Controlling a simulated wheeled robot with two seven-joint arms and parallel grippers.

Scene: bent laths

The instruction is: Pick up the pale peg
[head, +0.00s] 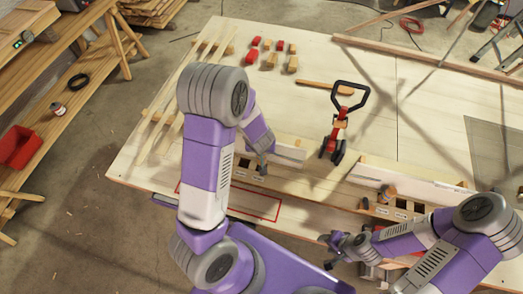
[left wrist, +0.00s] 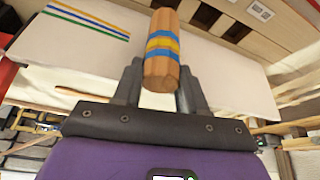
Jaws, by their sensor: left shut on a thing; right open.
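In the left wrist view my left gripper (left wrist: 160,74) is shut on a wooden peg (left wrist: 160,45) with blue and yellow bands. The peg is orange-brown and stands up between the fingers. In the head view my left arm hides most of that gripper and the peg cannot be made out clearly. My right gripper (head: 332,241) is open and empty near the front edge of the table, in front of a wooden block with holes (head: 396,211). No plainly paler peg can be told apart.
The pale wooden table (head: 300,110) carries a black and red handled tool (head: 339,124), several small red and wooden pieces (head: 272,60) and long laths (head: 180,100). A white panel (head: 415,187) stands at the front right. A red outline (head: 277,212) marks the front left.

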